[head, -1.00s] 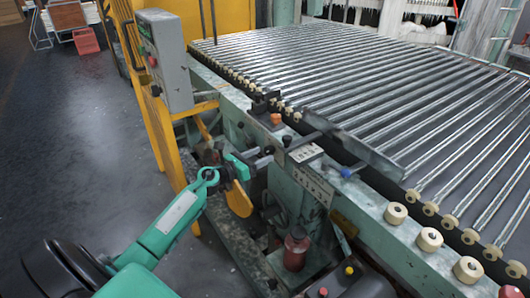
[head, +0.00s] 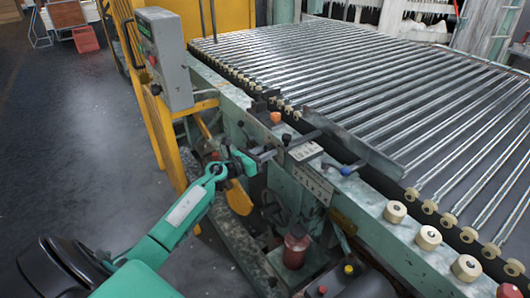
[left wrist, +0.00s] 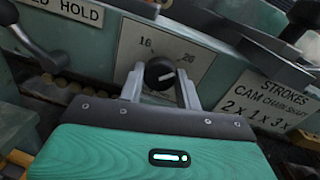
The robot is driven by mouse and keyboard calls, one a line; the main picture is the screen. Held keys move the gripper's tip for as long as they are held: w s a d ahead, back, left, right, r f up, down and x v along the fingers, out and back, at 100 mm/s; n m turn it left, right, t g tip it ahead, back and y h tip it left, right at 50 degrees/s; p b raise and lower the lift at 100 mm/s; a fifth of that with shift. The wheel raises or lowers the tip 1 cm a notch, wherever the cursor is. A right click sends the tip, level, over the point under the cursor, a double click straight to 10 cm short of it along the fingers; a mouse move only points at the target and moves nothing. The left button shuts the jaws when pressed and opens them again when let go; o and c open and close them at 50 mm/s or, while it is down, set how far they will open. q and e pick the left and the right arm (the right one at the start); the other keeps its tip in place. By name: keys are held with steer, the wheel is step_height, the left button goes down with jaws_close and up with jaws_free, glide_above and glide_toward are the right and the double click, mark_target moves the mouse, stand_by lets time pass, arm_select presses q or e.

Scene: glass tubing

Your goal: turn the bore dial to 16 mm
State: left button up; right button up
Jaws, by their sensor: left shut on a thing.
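The bore dial is a round black knob (left wrist: 158,73) with a white pointer mark, on a pale plate (left wrist: 128,48) marked 16 at upper left and what looks like 20 at upper right. The mark lies toward the right, on the side of the higher number, away from 16. My left gripper (left wrist: 160,78) has one finger on each side of the knob and is shut on it. In the head view my left gripper (head: 246,162) is at the machine's front side, and the knob is hidden there. My right gripper is out of view.
A roller bed (head: 330,75) fills the machine top. A grey control box (head: 165,58) stands on a yellow frame at left. A strokes plate (left wrist: 268,100) is right of the dial, and a lever (left wrist: 40,50) is left. A red bottle (head: 296,248) stands below. Open floor lies left.

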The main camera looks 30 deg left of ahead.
arm_select(q)
steer(key=n+p, duration=0.3)
steer(key=shift+r+n, duration=0.2)
steer(key=shift+n, duration=0.1)
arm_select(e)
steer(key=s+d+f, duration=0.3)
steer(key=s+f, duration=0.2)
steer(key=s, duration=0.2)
arm_select(q)
steer(key=n+p, duration=0.4)
steer(key=n, duration=0.1)
steer(key=shift+g, duration=0.4)
steer(key=n+p, duration=0.3)
steer(key=n, duration=0.3)
steer(key=shift+a+h, duration=0.1)
steer(key=shift+h, duration=0.2)
steer(key=shift+f+n+p, duration=0.1)
steer(key=shift+n+p, duration=0.45)
steer(key=shift+n, duration=0.65)
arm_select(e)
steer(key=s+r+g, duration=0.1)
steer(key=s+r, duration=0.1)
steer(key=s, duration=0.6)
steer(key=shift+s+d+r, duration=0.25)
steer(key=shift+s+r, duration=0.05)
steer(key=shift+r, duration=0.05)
arm_select(q)
steer(key=o, duration=1)
steer(key=shift+g+h, duration=0.3)
steer(key=shift+c, duration=0.2)
